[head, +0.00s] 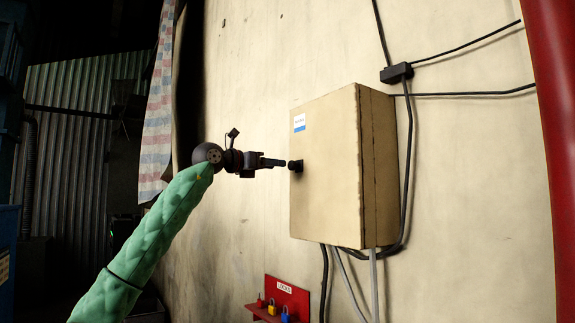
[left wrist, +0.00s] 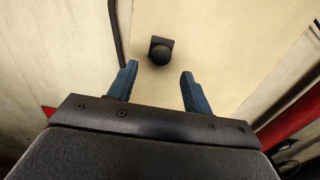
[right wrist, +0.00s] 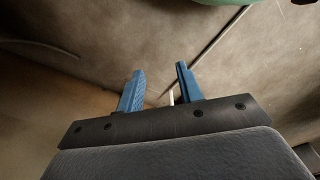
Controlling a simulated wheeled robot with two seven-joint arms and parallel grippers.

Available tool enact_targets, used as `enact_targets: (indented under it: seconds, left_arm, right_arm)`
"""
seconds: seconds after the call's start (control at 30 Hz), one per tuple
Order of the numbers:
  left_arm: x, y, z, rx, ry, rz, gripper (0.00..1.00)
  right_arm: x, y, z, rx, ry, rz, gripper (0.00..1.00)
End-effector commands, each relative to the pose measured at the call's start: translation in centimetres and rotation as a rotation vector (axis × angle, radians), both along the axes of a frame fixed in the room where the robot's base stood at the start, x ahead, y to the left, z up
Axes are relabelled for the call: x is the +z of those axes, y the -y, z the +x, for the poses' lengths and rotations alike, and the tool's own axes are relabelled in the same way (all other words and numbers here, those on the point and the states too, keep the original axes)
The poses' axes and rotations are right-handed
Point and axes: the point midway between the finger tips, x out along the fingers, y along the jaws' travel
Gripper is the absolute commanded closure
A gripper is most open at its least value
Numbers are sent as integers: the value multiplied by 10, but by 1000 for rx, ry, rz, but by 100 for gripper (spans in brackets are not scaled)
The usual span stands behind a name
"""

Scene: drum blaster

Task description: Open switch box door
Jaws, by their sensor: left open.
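The beige switch box (head: 330,190) is fixed to the wall, and its door is shut. A black knob (head: 295,165) sticks out near the left edge of the door. My left gripper (head: 282,163) is open and points at the knob, just left of it. In the left wrist view the knob (left wrist: 160,52) lies ahead of my left gripper (left wrist: 158,82), between the lines of the two fingers and apart from them. My right gripper (right wrist: 156,80) shows in the right wrist view with its blue fingers apart and nothing between them. It is not seen in the head view.
A red lock board (head: 288,295) with several small padlocks sits below the box on the left. Cables (head: 405,150) run along the wall right of the box and below it. A red pipe (head: 552,120) stands at the far right. A striped sheet (head: 157,120) hangs at the left.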

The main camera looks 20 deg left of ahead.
Motion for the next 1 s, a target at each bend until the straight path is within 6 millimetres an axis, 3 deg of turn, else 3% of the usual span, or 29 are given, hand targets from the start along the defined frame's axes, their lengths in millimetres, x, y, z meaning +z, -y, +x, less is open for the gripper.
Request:
enact_targets:
  seconds: [0.5,0.93,1.0]
  left_arm:
    - [2,34,42,-2,0,-1,50]
    - [0,37,47,0,1,-1,50]
    - [0,37,47,-1,1,-1,60]
  right_arm:
    - [-57,18,-15,11,34,-19,64]
    - [-64,21,-17,12,40,-20,64]
    - [-64,21,-17,12,40,-20,64]
